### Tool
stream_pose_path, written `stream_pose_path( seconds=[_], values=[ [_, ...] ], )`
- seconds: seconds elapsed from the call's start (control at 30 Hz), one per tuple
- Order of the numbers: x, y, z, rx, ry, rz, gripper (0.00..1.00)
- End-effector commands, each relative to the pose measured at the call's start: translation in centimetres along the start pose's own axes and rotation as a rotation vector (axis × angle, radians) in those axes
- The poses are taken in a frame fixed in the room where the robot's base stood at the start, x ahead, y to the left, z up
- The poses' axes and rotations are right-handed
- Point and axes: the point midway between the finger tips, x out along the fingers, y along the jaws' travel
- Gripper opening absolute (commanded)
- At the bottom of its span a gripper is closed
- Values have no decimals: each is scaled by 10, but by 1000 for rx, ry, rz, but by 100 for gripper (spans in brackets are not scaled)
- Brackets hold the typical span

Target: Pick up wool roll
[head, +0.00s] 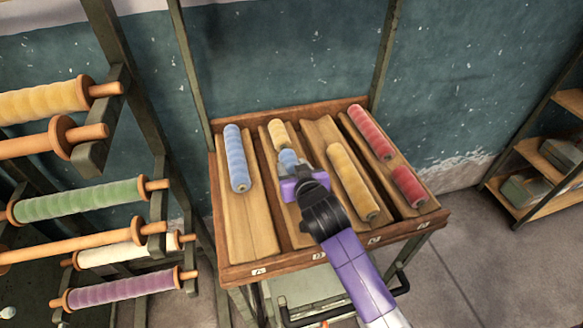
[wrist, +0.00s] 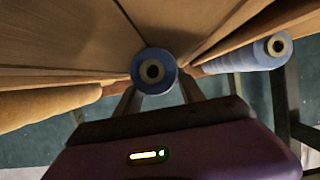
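Several wool rolls lie in the slots of a slanted wooden rack. A short blue wool roll (head: 287,160) lies in the second slot from the left, in front of a short yellow roll (head: 279,134). My gripper (head: 290,174) is over this blue roll and hides part of it. In the wrist view the blue roll (wrist: 168,84) is seen end-on, with a finger on each side. Whether the fingers press on it or stand just apart I cannot tell. The roll appears to be still at the slot, with no clear gap under it.
A long blue roll (head: 237,158) lies in the left slot, a long yellow roll (head: 353,182) to the right, and two red rolls (head: 370,132) in the rightmost slot. Wooden dividers flank the slots. A spool stand (head: 92,157) is at left, a shelf (head: 545,155) at right.

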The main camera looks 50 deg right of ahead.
Motion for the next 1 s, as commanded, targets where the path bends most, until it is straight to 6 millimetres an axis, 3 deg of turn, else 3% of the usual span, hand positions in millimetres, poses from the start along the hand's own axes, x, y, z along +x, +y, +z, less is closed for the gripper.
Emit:
stream_pose_path(
  seconds=[0.03, 0.2, 0.47, 0.67, 0.87, 1.0],
  values=[
    [0, 0, 0, 0, 0, 0, 31],
    [0, 0, 0, 0, 1, 0, 1],
    [-1, 0, -2, 0, 1, 0, 1],
    [-5, 0, -14, 1, 3, 0, 1],
    [-19, 0, -49, 3, 8, -1, 1],
    [-34, -1, -85, 2, 10, -1, 1]
  ],
)
